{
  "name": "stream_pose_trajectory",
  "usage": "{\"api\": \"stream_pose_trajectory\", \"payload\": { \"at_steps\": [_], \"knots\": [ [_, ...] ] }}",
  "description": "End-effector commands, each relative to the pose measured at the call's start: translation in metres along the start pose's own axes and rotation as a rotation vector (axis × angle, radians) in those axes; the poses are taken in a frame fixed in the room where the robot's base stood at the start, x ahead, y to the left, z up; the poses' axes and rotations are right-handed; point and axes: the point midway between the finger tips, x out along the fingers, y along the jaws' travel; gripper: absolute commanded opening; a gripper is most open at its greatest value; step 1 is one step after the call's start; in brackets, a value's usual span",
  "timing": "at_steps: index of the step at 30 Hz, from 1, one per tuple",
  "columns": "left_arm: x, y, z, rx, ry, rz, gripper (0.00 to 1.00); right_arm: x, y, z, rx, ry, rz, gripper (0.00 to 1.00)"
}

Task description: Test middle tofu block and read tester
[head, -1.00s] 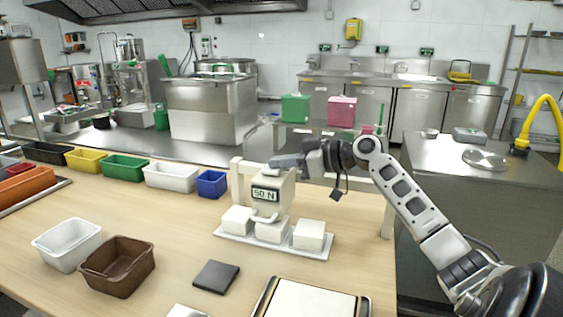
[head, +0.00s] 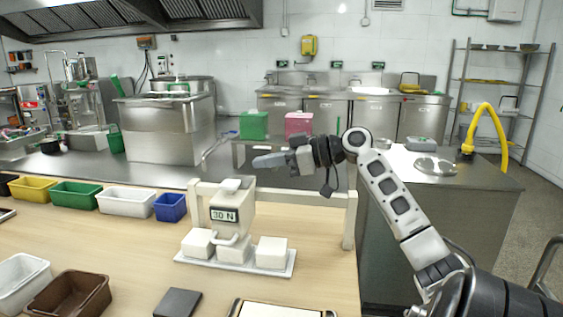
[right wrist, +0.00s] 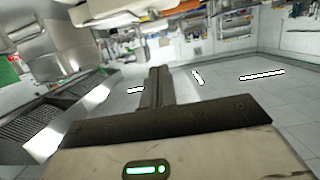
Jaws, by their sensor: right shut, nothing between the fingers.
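A white tray (head: 233,266) on the wooden table holds three white tofu blocks: left (head: 198,242), middle (head: 234,250) and right (head: 271,253). The white tester (head: 235,214) stands over the middle block, its looped lower part at that block's top; contact is hard to tell. Its display (head: 224,215) reads 30 N. The pale top (head: 237,184) of the tester is uncovered. My right gripper (head: 258,163) is shut and empty, pointing left, above and to the right of the tester, apart from it. My left gripper is not in view. The right wrist view shows only the room and my gripper.
A pale rail frame (head: 349,215) stands behind the tester. Blue (head: 170,207) and white bins (head: 126,203) line up at the left. A brown bin (head: 68,297), dark pad (head: 178,302) and tray edge (head: 280,309) lie in front. Table around the tofu tray is partly clear.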

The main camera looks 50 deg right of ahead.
Motion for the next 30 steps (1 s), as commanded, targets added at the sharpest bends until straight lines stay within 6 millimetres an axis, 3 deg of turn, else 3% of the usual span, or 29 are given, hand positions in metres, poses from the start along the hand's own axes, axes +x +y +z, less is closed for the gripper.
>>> {"api": "stream_pose_trajectory", "payload": {
  "at_steps": [4,9,30],
  "knots": [
    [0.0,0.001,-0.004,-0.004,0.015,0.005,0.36,-0.022,0.0,0.001,-0.001,0.001,0.001,0.0],
    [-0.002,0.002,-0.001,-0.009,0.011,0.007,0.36,-0.033,0.0,0.0,0.0,0.0,0.0,0.0],
    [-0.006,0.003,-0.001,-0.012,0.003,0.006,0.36,-0.035,0.0,-0.006,-0.001,0.002,0.0,0.0]
  ]
}}
